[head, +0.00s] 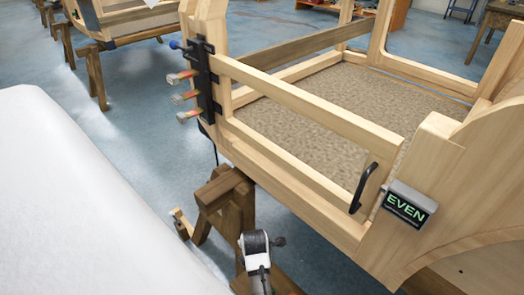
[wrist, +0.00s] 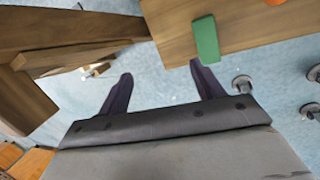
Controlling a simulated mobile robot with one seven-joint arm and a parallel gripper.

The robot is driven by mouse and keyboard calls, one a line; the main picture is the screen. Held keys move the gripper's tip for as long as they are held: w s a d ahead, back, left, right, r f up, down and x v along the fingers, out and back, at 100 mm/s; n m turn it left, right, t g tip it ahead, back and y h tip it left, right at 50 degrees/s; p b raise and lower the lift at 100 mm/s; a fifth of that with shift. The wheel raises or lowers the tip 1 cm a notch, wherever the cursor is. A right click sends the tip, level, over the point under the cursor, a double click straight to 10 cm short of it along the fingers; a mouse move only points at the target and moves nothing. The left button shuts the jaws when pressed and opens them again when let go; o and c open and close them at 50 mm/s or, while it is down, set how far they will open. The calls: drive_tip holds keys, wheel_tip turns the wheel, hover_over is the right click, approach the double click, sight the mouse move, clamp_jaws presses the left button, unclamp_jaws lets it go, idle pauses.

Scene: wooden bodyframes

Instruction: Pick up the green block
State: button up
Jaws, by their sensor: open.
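The green block (wrist: 206,39) is a small upright-looking rectangular piece at the edge of a wooden surface (wrist: 240,25) in the wrist view. My gripper (wrist: 160,72) is open with nothing between its two dark fingers. The right fingertip is just below the block in the picture; I cannot tell whether they touch. The block is right of the gap between the fingers. I do not see the block in the head view, where part of my arm (head: 256,255) shows at the bottom.
A wooden bodyframe (head: 300,105) with a black handle (head: 364,188) and an EVEN display (head: 404,205) fills the right of the head view. A wooden trestle (head: 225,195) stands below it. Wooden beams (wrist: 70,30) are at the wrist view's left. Blue floor lies between.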

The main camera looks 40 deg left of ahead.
drive_tip(key=s+d+f, duration=0.1)
drive_tip(key=f, duration=0.3)
drive_tip(key=s+d+f+n+g+h, duration=0.1)
drive_tip(key=d+f, duration=0.1)
drive_tip(key=f, duration=0.2)
drive_tip(key=s+d+f+h, duration=0.1)
drive_tip(key=d+f, duration=0.1)
drive_tip(key=f, duration=0.2)
drive_tip(key=shift+s+d+f+n+g+b, duration=0.1)
drive_tip(key=shift+s+n+g+b, duration=0.2)
drive_tip(key=shift+n+g, duration=0.1)
drive_tip(key=shift+w+d+f, duration=0.1)
drive_tip(key=shift+w+f, duration=0.05)
drive_tip(key=shift+f, duration=1.3)
drive_tip(key=shift+w+d+f, duration=0.1)
drive_tip(key=shift+f, duration=1.35)
drive_tip(key=c, duration=1.2)
drive_tip(key=shift+r, duration=0.2)
wheel_tip(320, 180, up, 20)
drive_tip(key=shift+f+p, duration=0.15)
drive_tip(key=shift+p, duration=0.5)
